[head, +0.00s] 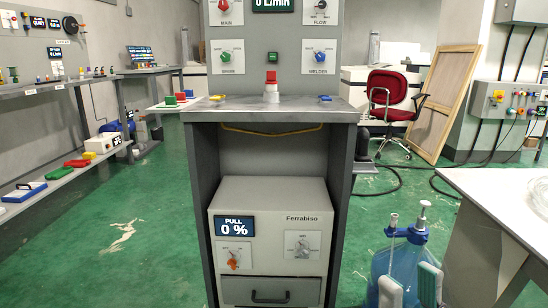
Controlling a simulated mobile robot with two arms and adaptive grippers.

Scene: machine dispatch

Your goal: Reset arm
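My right gripper (410,287) shows at the bottom right of the head view, with its two pale fingers pointing up and spread apart. A blue translucent jug (408,256) with a pump top shows behind and between the fingers. I cannot tell whether they touch it. The rest of my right arm is cut off by the lower edge. My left gripper is not in view.
A grey machine stand (270,112) with dials and a red button (271,77) stands straight ahead, with a Ferrabiso unit (270,205) below. A white-topped table (500,195) is at right. A red chair (388,95) stands behind.

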